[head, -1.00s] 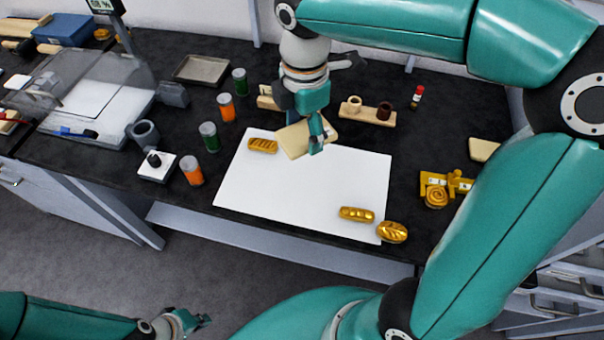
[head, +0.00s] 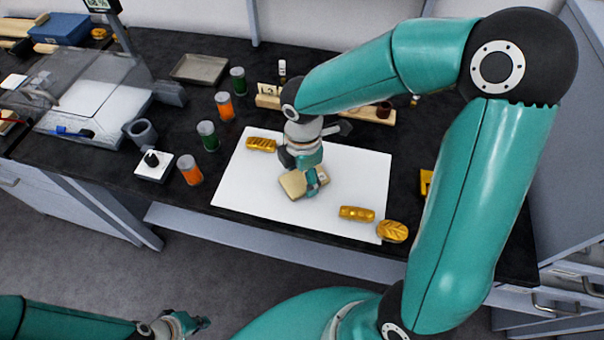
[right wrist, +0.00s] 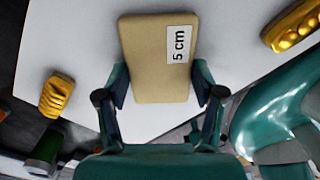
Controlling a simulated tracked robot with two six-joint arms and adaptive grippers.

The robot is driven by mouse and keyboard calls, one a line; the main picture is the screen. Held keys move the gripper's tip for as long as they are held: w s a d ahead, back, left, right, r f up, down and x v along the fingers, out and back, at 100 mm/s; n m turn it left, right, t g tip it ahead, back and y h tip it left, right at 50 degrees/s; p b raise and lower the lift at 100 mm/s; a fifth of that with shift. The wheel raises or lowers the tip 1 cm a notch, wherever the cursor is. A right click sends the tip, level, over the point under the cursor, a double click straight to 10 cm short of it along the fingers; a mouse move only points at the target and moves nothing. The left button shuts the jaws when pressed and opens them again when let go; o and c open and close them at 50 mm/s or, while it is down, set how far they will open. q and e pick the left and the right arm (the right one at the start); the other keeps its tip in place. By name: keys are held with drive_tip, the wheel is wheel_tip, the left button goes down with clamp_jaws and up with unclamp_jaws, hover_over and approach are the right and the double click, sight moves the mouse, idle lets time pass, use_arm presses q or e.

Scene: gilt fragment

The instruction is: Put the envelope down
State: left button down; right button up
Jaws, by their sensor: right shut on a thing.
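The tan envelope (head: 291,185) with a white label is over the middle of the white sheet (head: 245,188) in the head view. My right gripper (head: 312,186) is shut on it. The right wrist view shows the envelope (right wrist: 150,60) between the two fingers of my right gripper (right wrist: 160,95), its "5 cm" label facing the camera. I cannot tell whether the envelope touches the sheet. My left gripper (head: 190,323) is low at the front, away from the table; its fingers are too small to judge.
Gilt pieces lie at the sheet's upper left (head: 261,145), near its lower right (head: 357,213) and at its right corner (head: 392,231). Green and orange jars (head: 190,170) stand left of the sheet. A wooden rack is behind. The sheet's left front is clear.

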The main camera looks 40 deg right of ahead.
sight(303, 179)
drive_tip(key=o, duration=0.9)
drive_tip(key=shift+f, duration=0.1)
drive_tip(key=shift+o, duration=0.2)
wheel_tip(303, 179, up, 12)
drive_tip(key=shift+p, duration=0.4)
